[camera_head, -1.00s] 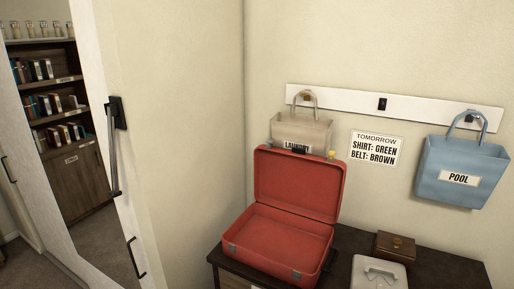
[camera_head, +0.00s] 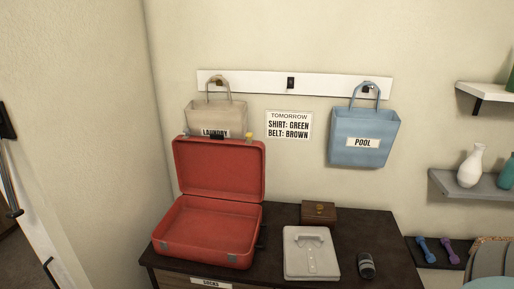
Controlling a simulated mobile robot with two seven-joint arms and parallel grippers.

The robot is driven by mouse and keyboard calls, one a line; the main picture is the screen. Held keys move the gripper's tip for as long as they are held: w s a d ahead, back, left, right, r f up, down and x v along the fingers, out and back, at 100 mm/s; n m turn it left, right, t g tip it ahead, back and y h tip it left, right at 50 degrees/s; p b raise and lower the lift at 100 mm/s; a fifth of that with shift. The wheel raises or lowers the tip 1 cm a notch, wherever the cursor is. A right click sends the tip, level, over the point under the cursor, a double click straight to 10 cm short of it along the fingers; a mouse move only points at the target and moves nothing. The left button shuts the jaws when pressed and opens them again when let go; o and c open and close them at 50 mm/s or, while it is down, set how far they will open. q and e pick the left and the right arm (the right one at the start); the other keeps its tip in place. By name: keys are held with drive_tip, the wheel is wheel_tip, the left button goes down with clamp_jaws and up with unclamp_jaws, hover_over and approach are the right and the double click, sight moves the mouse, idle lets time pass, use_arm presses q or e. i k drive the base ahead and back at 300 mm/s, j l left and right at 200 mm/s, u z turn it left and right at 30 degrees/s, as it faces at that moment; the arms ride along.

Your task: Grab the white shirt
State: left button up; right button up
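A folded white shirt (camera_head: 311,254) lies flat on the dark dresser top (camera_head: 378,231), to the right of the red suitcase. Its collar is at the far end. No gripper shows in the head view, so I cannot see either hand relative to the shirt.
An open, empty red suitcase (camera_head: 208,232) stands left of the shirt. A small brown box (camera_head: 318,214) is behind it and a dark rolled item (camera_head: 366,265) is to its right.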

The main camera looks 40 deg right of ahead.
sight(309, 255)
drive_tip(key=z, duration=1.7)
